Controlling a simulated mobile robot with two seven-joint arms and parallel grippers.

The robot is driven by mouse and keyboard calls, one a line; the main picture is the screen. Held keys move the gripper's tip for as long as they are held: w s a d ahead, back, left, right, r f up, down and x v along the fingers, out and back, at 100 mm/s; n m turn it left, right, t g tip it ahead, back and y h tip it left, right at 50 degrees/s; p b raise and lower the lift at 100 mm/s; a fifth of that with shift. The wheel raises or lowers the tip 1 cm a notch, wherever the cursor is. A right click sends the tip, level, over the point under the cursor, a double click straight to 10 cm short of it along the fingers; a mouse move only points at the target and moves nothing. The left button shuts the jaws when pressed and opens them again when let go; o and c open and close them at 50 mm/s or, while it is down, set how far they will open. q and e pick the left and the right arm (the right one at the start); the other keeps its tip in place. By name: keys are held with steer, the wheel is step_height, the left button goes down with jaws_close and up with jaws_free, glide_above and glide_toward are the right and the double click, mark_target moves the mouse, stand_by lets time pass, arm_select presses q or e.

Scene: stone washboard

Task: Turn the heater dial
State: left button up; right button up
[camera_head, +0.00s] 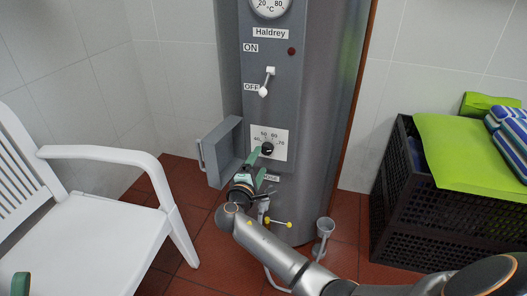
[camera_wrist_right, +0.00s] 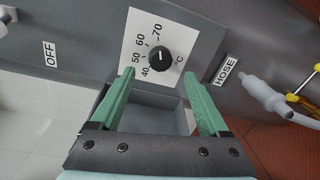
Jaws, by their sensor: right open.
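The heater dial (camera_head: 267,148) is a round black knob on a white plate marked 40 to 70 °C, on the grey heater (camera_head: 325,110). In the right wrist view the dial (camera_wrist_right: 159,58) lies just beyond and between my fingertips. My right gripper (camera_head: 258,167) is open and empty just below the dial; its green fingers also show in the wrist view (camera_wrist_right: 160,74). I see no clear contact with the dial. A green piece at the head view's bottom left edge seems to be part of my left gripper (camera_head: 20,285); its jaws are mostly out of frame.
A small grey door (camera_head: 222,152) stands open left of the dial. Above it are an ON/OFF lever (camera_head: 267,82) and a red light (camera_head: 291,51). A hose outlet with yellow handles (camera_head: 279,223) is below. A white chair (camera_head: 90,225) stands left, a black crate (camera_head: 400,240) right.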

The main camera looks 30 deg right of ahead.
steer(key=p+v, duration=0.1)
steer(key=v, duration=0.5)
stand_by(0.4)
